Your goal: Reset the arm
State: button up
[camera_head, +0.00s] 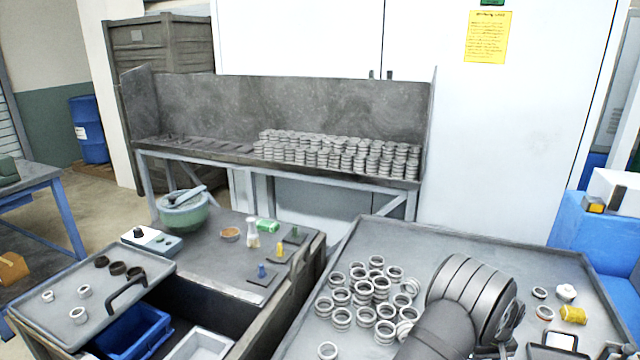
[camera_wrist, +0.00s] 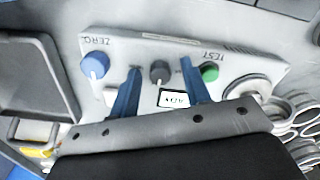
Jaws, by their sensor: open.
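My arm (camera_head: 452,305) reaches over the right-hand table in the head view; its gripper end is mostly hidden there behind my own arm. In the wrist view my gripper (camera_wrist: 160,68) is open, its two blue fingers apart with nothing held. The fingers are over a light grey panel (camera_wrist: 225,50) marked ZERO and TEST. A black knob (camera_wrist: 160,72) shows between the fingertips; I cannot tell whether they touch it. A blue knob (camera_wrist: 94,64) is left of the fingers and a green button (camera_wrist: 209,73) right of them. A small display (camera_wrist: 172,98) is below the black knob.
Many metal rings (camera_head: 375,290) lie left of my arm on the right table (camera_head: 440,235). A ring (camera_wrist: 249,108) and more shiny rings are close right of the gripper. A dark tray (camera_wrist: 38,80) is left of the panel. A rack of stacked rings (camera_head: 340,155) stands behind.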

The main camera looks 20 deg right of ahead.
jog(key=shift+n, duration=0.3)
jog(key=shift+r, duration=1.2)
